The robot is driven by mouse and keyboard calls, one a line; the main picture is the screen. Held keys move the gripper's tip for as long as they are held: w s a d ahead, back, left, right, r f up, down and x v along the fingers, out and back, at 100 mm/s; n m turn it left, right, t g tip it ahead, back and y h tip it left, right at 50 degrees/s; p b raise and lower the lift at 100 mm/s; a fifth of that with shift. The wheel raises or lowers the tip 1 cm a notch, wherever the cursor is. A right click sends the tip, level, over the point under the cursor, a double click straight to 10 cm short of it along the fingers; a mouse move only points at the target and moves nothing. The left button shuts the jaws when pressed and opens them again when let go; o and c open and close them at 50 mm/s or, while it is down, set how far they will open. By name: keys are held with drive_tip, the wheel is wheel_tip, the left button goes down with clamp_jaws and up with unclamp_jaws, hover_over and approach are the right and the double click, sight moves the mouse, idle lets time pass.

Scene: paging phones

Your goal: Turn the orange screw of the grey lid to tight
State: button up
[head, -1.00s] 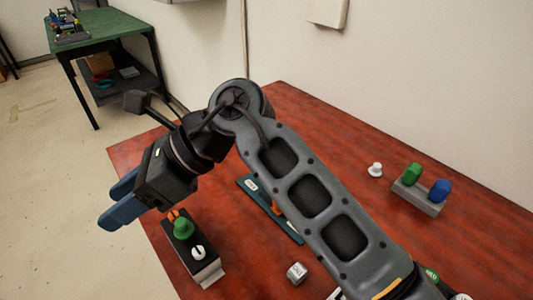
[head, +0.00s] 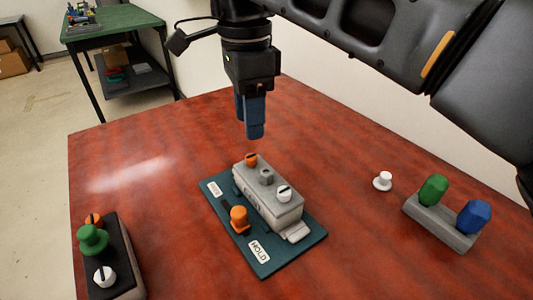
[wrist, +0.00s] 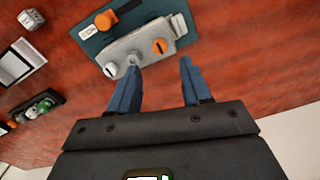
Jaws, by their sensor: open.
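The grey lid (head: 270,186) is a long grey block lying on a teal board (head: 290,258). Its orange screw (head: 251,160) has a dark slot and sits at the far end. A white screw (head: 284,194) is at the near end, with a grey nub between them. My gripper (head: 252,132) points down just above the orange screw, open and empty, apart from it. In the wrist view, the orange screw (wrist: 160,46) shows beyond and between the blue fingers (wrist: 157,70). The white screw (wrist: 110,70) is left of them.
An orange knob (head: 239,215) stands on the teal board beside the lid. A black-topped box (head: 122,262) with a green knob stands at front left. A grey stand (head: 440,224) holds green and blue knobs at right, near a small white piece (head: 383,181). The table's left rear is clear.

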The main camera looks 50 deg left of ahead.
sight(251, 156)
wheel_tip(251, 156, down, 8)
drive_tip(key=shift+r, duration=0.2)
idle(0.3)
clamp_jaws()
idle(0.3)
